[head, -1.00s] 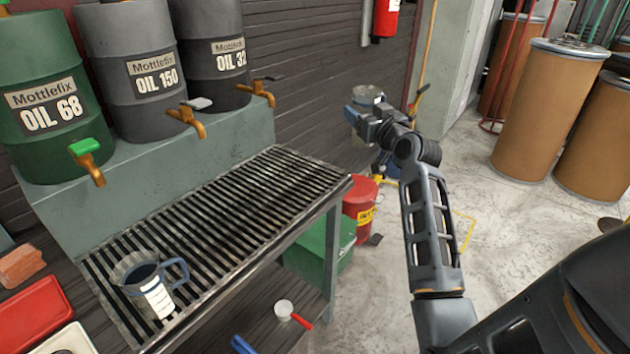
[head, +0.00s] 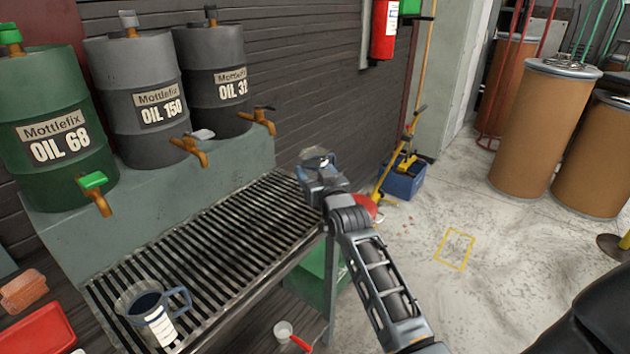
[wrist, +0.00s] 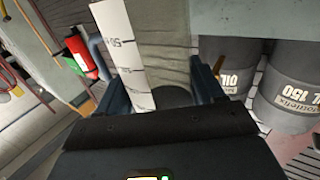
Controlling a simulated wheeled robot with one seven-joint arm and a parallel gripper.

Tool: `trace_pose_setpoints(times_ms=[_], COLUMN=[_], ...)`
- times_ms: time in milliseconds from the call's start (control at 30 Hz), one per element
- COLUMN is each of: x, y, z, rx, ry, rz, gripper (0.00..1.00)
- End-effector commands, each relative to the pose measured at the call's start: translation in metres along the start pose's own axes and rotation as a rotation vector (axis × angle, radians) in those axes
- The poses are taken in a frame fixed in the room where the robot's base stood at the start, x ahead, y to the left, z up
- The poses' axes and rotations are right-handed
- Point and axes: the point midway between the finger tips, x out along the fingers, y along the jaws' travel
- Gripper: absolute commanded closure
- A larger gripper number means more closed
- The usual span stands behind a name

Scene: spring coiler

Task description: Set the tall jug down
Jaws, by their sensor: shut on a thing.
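My gripper (head: 324,182) is shut on the tall jug (head: 316,158), a clear jug whose top shows just beyond the fingers in the head view. In the wrist view the jug (wrist: 172,45) stands between both fingers, with a white scale strip on its side and a blue-grey handle to the left. In the head view the gripper and jug appear in front of the right end of the slatted grate (head: 200,245). The jug's base is hidden behind my gripper, so I cannot tell whether it touches the grate.
Another jug (head: 150,308) with dark liquid stands at the grate's near left. Oil drums with taps, including OIL 68 (head: 55,120), OIL 150 (head: 140,75) and OIL 32 (head: 215,65), line the back ledge. The grate's middle is clear. A red tray (head: 30,330) lies at left.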

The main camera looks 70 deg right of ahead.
Motion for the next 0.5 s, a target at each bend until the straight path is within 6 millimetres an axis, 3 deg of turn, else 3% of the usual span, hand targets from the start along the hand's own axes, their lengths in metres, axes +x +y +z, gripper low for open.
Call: trace_pose_setpoints(times_ms=[200, 500], x=[0.0, 0.0], y=[0.0, 0.001], z=[0.025, 0.028], rx=[0.0, 0.0], ry=[-0.002, 0.0], rz=[0.0, 0.001], gripper=[0.68, 0.68])
